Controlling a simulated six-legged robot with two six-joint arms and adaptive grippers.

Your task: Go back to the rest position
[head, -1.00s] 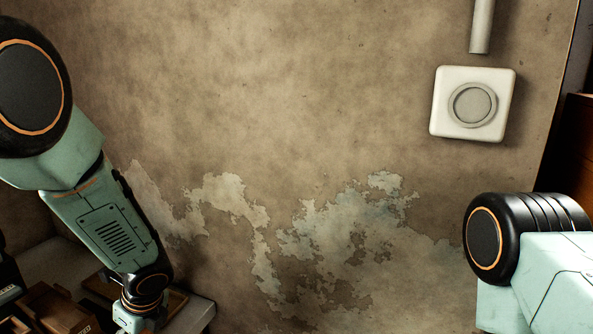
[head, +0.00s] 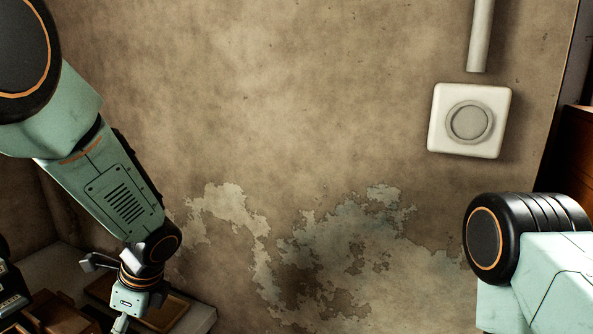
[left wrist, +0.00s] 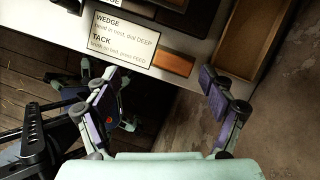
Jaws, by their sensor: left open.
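In the left wrist view my left gripper (left wrist: 155,97) is open, its two fingers spread wide with nothing between them. Beyond the fingers lie the edge of a pale bench and a sign (left wrist: 124,38) with the words WEDGE and TACK. In the head view my left arm reaches down from the upper left to the bench (head: 202,318); its fingertips are not clearly shown there. Only a link of my right arm shows at the lower right, and my right gripper is out of frame.
Wooden trays (head: 165,312) sit on the bench at the lower left. An orange-brown block (left wrist: 173,63) lies beside the sign. A stained wall with a white round-faced box (head: 470,121) and a pipe (head: 480,35) fills the background. The space between my arms is clear.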

